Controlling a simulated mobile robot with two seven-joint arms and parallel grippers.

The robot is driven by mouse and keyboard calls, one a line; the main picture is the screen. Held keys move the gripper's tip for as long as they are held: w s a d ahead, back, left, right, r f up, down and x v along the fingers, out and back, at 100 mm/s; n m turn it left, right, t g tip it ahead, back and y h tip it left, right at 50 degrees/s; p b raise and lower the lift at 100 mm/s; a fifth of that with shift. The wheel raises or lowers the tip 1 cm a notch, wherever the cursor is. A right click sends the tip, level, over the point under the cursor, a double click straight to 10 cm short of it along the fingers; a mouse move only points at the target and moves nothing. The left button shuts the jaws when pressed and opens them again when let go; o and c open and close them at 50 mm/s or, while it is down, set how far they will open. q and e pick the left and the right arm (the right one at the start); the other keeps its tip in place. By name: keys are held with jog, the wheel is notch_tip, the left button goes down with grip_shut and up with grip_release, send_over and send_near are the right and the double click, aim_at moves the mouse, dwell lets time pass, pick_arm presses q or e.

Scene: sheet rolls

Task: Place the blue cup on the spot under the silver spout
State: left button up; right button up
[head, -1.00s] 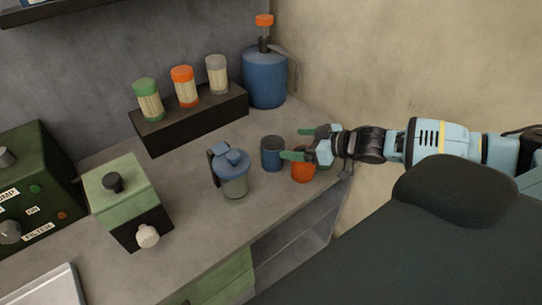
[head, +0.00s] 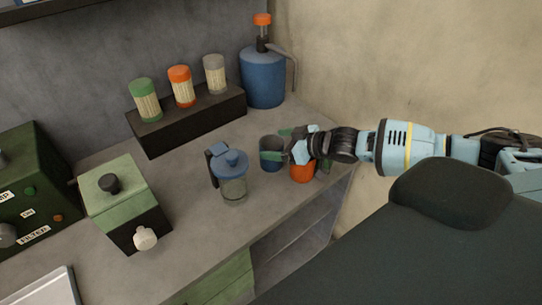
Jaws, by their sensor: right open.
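The blue cup (head: 269,145) stands upright on the grey counter, right of the lidded clear jug. My right gripper (head: 276,145) reaches in from the right with its green fingers apart. One finger overlaps the front of the cup and the other is at its far right side. I cannot tell whether they touch it. A grey bent spout (head: 292,62) comes off the blue pump bottle (head: 262,78) at the back corner. No marked spot shows clearly beneath it. My left gripper is not in view.
An orange cup (head: 302,173) and a partly hidden green cup (head: 325,166) stand under my right wrist. The blue-lidded jug (head: 232,182) is close left of the blue cup. A dark riser (head: 190,118) holds three jars. Green boxes (head: 122,190) stand left.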

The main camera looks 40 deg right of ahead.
jog(key=shift+w, duration=0.1)
jog(key=c, duration=1.5)
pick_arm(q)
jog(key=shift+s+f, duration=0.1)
pick_arm(e)
jog(key=shift+c, duration=0.2)
jog(key=shift+r, duration=0.1)
